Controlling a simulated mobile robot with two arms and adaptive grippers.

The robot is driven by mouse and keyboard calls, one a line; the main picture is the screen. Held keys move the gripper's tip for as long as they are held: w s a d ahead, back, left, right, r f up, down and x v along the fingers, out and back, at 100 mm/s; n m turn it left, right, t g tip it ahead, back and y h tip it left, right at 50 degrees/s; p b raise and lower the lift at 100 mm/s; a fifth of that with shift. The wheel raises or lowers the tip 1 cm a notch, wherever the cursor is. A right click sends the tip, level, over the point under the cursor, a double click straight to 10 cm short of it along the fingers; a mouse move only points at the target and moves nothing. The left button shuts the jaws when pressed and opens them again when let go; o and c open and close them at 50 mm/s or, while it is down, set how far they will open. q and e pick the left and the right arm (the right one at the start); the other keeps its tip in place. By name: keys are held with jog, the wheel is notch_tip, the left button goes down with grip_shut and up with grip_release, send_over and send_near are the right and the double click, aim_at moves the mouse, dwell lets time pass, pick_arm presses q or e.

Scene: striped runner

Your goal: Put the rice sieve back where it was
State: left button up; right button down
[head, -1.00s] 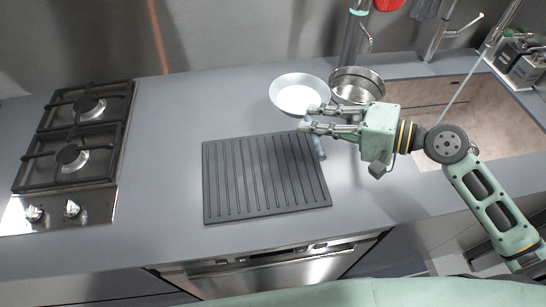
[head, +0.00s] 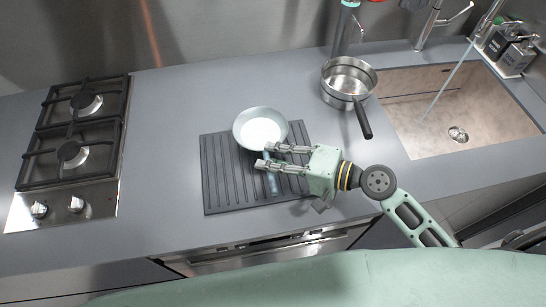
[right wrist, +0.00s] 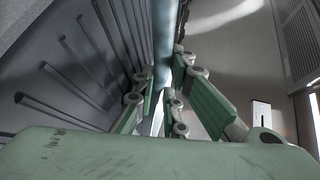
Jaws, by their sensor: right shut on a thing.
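The rice sieve, a round pale bowl (head: 246,136) with a light blue handle (head: 271,184), is over the back part of the dark ribbed mat (head: 225,190). Its handle points toward the front of the counter. My right gripper (head: 267,156) is shut on the handle near the bowl, reaching in from the right. The handle (right wrist: 165,35) also runs between the fingers in the right wrist view. Whether the sieve touches the mat or hangs just above it, I cannot tell. My left gripper is not in view.
A steel saucepan (head: 346,88) with a black handle stands right of the mat, beside the sink (head: 440,135) with its running tap. A gas hob (head: 75,130) is at the left. The grey counter between hob and mat is clear.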

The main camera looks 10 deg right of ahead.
jog(key=c, duration=2.2)
grip_release()
jog(key=shift+f, duration=0.1)
jog(key=o, duration=0.4)
jog(key=shift+r, duration=0.25)
jog(key=b+v, duration=0.1)
jog(key=v, duration=0.2)
jog(key=b+v, duration=0.1)
jog(key=v, duration=0.3)
jog(key=b+v, duration=0.2)
jog(key=v, duration=0.1)
jog(key=shift+s+d+f, duration=0.2)
jog(key=shift+f, duration=0.05)
jog(key=shift+s+d+r, duration=0.4)
jog(key=shift+d, duration=0.2)
